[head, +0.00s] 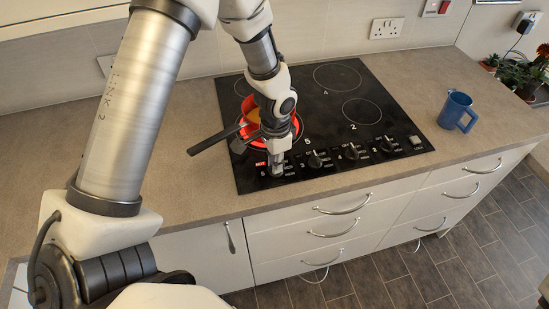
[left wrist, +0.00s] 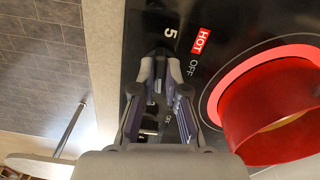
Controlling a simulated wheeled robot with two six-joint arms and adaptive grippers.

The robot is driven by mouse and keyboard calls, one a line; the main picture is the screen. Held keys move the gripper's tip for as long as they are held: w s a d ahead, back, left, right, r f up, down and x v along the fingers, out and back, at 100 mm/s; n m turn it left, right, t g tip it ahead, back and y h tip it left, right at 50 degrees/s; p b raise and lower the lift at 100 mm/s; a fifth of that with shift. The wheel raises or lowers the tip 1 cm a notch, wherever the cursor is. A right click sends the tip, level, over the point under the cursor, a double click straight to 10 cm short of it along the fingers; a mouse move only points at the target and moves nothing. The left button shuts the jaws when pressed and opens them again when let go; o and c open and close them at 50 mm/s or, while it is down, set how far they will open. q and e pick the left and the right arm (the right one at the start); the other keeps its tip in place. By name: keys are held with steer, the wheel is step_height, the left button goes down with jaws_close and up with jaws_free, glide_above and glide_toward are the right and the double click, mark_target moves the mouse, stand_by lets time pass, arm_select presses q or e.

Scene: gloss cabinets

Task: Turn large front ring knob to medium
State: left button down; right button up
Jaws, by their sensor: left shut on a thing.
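My left gripper (head: 277,168) points down at the leftmost knob position on the front strip of the black cooktop (head: 330,110). Its fingers also show in the left wrist view (left wrist: 162,72), closed in on the knob, which they mostly hide. I cannot read the knob's setting. Red HOT (left wrist: 203,38) lettering and a white 5 show beside the fingers. The large front ring (left wrist: 222,88) glows red behind the gripper. A red pan (left wrist: 270,110) stands on it, its dark handle (head: 212,140) pointing left in the head view. My right gripper is not in view.
Other black knobs (head: 316,159) stand along the front strip to the right of the gripper. A blue mug (head: 456,112) stands on the counter (head: 490,135) right of the cooktop. Drawers with metal handles (head: 342,205) lie below. The pan handle is close to my left gripper.

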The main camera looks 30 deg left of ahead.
arm_select(q)
steer(key=shift+f, duration=0.1)
stand_by(0.3)
steer(key=c, duration=1.2)
jaws_free()
steer(key=shift+w+d, duration=0.15)
steer(key=shift+w, duration=0.05)
steer(key=shift+r, duration=0.2)
step_height(320, 180, up, 12)
steer(key=shift+f, duration=0.25)
